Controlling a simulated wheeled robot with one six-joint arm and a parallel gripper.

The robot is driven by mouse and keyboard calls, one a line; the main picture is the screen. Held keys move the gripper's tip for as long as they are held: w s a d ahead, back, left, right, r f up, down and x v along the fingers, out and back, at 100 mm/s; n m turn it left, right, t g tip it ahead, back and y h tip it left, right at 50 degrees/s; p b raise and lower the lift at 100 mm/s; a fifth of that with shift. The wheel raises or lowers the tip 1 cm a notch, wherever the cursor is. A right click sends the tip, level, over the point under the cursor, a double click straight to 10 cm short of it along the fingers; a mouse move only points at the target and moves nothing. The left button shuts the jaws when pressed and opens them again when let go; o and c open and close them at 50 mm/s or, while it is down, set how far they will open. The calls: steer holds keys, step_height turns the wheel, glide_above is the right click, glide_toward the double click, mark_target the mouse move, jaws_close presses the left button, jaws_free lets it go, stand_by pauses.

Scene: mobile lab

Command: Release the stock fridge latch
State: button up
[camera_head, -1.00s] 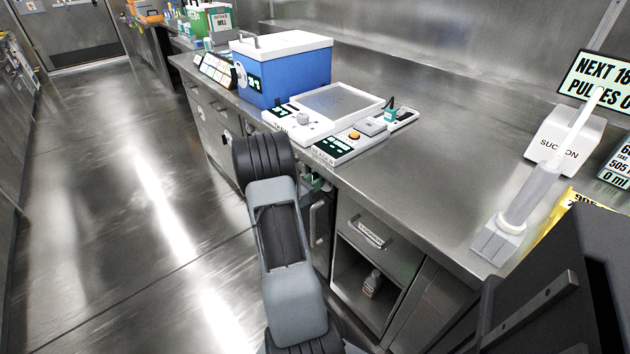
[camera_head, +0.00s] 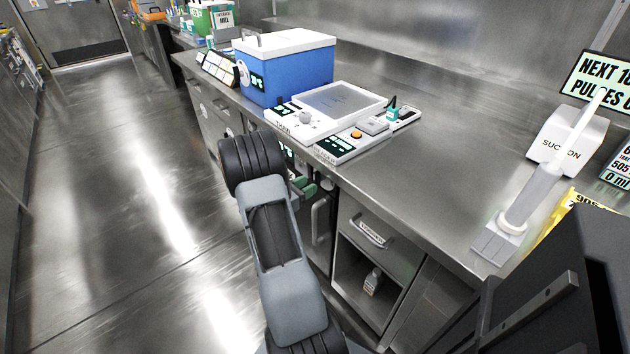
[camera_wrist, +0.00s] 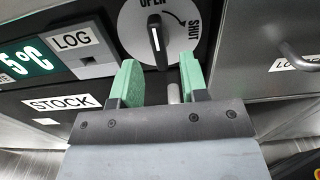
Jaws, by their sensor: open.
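The stock fridge front shows in the wrist view, with a STOCK label (camera_wrist: 62,104). Its latch is a round white dial (camera_wrist: 130,32) with a black handle (camera_wrist: 155,36) standing nearly upright in the picture. OPEN is marked at the top and SHUT at the right, with a curved arrow between. My gripper (camera_wrist: 160,64) is open, its two green fingers spread just below the handle and nothing gripped. A short grey peg (camera_wrist: 173,93) shows between the fingers. In the head view my gripper (camera_head: 303,187) is partly hidden by my arm, beside the counter front.
A cabinet handle (camera_wrist: 298,58) is at right. A steel counter (camera_head: 430,170) overhangs the fronts; open floor (camera_head: 110,200) lies left.

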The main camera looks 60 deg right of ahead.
steer(key=v, duration=0.9)
steer(key=shift+a+p, duration=0.15)
steer(key=shift+p, duration=0.3)
steer(key=shift+w, duration=0.1)
steer(key=s+a+f+m+g+y, duration=0.2)
steer(key=s+f+m+y, duration=0.2)
steer(key=s+a+r+m+y+p, duration=0.3)
steer(key=a+r+m+y+p, duration=0.4)
steer(key=a, duration=0.3)
steer(key=a+r+m+t+y+p, duration=0.1)
steer(key=a+r+t+y+p, duration=0.1)
steer(key=a+r, duration=0.4)
steer(key=w+a+r+m+t+y+p, duration=0.1)
steer(key=a+r+t+p, duration=0.4)
steer(key=r, duration=0.9)
steer(key=w+a+r+m+t+y+p, duration=0.1)
steer(key=a+r+t+y+p, duration=0.2)
steer(key=a+r+p, duration=0.3)
step_height(320, 180, up, 4)
steer(key=shift+a+r+t+p, duration=0.1)
steer(key=shift+a+t+p, duration=0.4)
steer(key=shift+a, duration=0.5)
steer(key=shift+s+m, duration=0.1)
steer(key=shift+m, duration=0.2)
